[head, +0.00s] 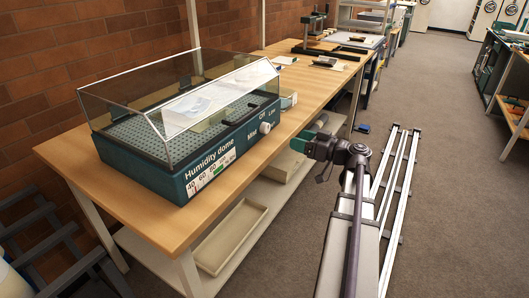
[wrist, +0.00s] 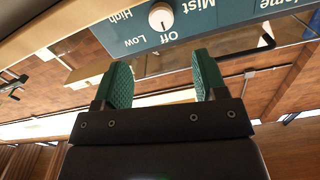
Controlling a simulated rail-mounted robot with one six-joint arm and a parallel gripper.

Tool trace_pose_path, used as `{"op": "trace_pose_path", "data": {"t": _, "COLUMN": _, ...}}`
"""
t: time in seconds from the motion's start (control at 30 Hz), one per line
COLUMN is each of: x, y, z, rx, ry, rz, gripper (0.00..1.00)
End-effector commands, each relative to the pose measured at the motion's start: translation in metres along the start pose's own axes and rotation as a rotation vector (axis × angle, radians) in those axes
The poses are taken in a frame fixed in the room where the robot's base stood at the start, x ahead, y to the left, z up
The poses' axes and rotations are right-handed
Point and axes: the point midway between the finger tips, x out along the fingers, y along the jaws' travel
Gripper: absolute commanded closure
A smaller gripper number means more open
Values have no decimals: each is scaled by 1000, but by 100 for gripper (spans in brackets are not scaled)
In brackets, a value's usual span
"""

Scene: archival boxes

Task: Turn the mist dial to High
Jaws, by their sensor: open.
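The humidity dome (head: 170,172) is a teal box with a clear angled cover, standing on the wooden bench. Its white round mist dial (head: 265,128) is on the front panel, near the right end. The dial also shows in the wrist view (wrist: 160,16), upside down, with the labels Mist, Off, Low and High around it. A small dark mark on the dial appears to face Off. My gripper (head: 298,143) is in front of the panel, right of and apart from the dial. In the wrist view its green fingers (wrist: 161,62) are spread and empty, with the dial beyond them.
The bench top (head: 90,172) is bare in front of the dome. A beige tray (head: 232,236) lies on the shelf below. A press-like stand (head: 313,35) and small items are farther back on the bench. A rail (head: 402,185) runs along the floor at right.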

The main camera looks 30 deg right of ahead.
Motion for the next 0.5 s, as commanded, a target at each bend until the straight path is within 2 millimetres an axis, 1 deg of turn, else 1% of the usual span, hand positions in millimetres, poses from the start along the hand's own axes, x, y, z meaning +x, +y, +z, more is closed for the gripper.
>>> {"op": "trace_pose_path", "data": {"t": 0.13, "x": 4, "y": -1, "z": -4, "rx": -2, "ry": 2, "rz": -1, "gripper": 34}}
{"op": "trace_pose_path", "data": {"t": 0.23, "x": 18, "y": -1, "z": -4, "rx": -1, "ry": 0, "rz": -4, "gripper": 34}}
{"op": "trace_pose_path", "data": {"t": 0.27, "x": 24, "y": -1, "z": -4, "rx": -1, "ry": 0, "rz": -5, "gripper": 34}}
{"op": "trace_pose_path", "data": {"t": 0.5, "x": 81, "y": -1, "z": -4, "rx": 0, "ry": -1, "rz": -6, "gripper": 34}}
